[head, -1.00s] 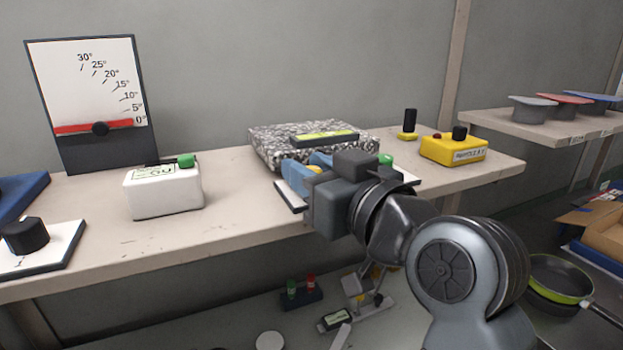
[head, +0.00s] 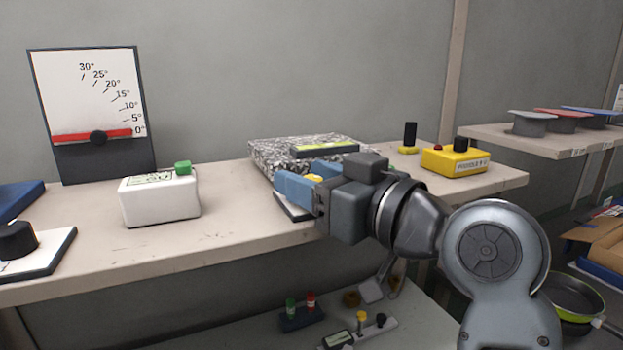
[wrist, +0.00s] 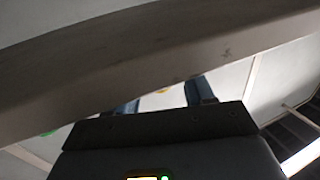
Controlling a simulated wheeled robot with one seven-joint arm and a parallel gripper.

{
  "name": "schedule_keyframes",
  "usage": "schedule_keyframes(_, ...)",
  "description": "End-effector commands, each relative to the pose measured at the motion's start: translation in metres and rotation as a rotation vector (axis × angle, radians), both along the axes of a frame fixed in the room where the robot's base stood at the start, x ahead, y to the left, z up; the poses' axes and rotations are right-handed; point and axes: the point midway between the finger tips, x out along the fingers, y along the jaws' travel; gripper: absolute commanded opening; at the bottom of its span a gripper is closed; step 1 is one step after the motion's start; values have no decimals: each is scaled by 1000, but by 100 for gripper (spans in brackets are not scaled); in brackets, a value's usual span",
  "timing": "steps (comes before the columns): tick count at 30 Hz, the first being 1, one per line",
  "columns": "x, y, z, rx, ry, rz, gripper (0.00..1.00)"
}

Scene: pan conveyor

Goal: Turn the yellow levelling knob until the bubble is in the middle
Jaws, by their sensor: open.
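The yellow levelling knob (head: 314,178) shows as a small yellow patch at the blue fingers of my gripper (head: 300,188) in the head view. The level (head: 326,147) is a yellow-green vial on the speckled granite block (head: 265,160). Its bubble is too small to make out. The white plate (head: 289,208) below the knob is mostly hidden by my gripper.
A white box with a green button (head: 160,200) stands left of the block. A dial board (head: 85,100) stands behind it. A yellow control box (head: 455,161) and a black-handled yellow-based part (head: 409,138) stand at right. The bench front between box and gripper is clear.

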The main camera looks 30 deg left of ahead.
Motion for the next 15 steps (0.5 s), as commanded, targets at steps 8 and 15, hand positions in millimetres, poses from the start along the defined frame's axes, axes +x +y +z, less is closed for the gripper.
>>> schedule_keyframes(8,-5,-15,-2,0,-1,-2,52)
schedule_keyframes(15,-20,-52,-2,0,-2,-3,52)
